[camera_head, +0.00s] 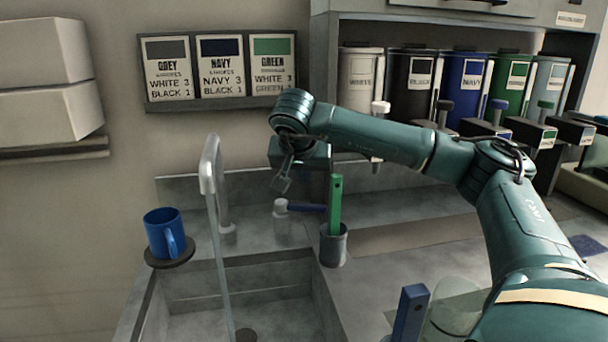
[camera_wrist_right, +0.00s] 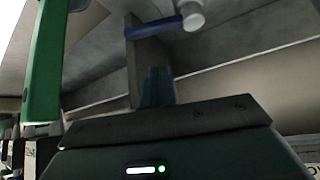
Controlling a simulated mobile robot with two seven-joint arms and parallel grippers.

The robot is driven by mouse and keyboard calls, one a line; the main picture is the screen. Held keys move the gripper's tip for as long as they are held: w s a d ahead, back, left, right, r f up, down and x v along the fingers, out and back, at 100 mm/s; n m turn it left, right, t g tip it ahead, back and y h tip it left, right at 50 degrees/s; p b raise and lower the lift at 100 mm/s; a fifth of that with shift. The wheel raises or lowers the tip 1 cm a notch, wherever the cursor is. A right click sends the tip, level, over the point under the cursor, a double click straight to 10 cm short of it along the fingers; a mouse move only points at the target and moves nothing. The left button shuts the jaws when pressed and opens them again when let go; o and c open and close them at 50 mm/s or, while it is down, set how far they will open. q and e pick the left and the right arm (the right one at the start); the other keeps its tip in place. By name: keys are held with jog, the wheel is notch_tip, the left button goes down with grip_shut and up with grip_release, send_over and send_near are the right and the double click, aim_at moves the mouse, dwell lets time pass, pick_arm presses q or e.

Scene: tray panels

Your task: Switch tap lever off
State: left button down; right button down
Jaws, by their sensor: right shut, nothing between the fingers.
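The tap (camera_head: 209,165) is a pale curved spout at the back of the sink, and a thin stream of water (camera_head: 221,265) runs from it into the basin. The tap lever (camera_head: 308,208) is a dark blue bar on a white round base (camera_head: 281,206), lying sideways to the right of the tap. The lever also shows at the top of the right wrist view (camera_wrist_right: 155,28). My right gripper (camera_head: 282,184) is shut and empty, just above and behind the lever's base in the head view; contact cannot be told. My left gripper is out of view.
A green stick (camera_head: 335,205) stands in a grey cup (camera_head: 334,246) close to the lever's right end. A blue mug (camera_head: 164,235) sits on a round dark coaster left of the sink (camera_head: 180,306). A blue upright bar (camera_head: 410,314) stands in front. Paint dispensers (camera_head: 420,80) line the back right.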

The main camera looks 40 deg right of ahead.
aim_at(300, 207)
jog(key=x, duration=0.8)
jog(key=shift+s+a+f, duration=0.1)
jog(key=shift+f, duration=0.25)
jog(key=shift+s+a, duration=0.45)
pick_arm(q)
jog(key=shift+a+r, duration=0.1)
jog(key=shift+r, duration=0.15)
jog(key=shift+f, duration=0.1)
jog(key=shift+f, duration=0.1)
pick_arm(e)
jog(key=shift+w+a, duration=0.1)
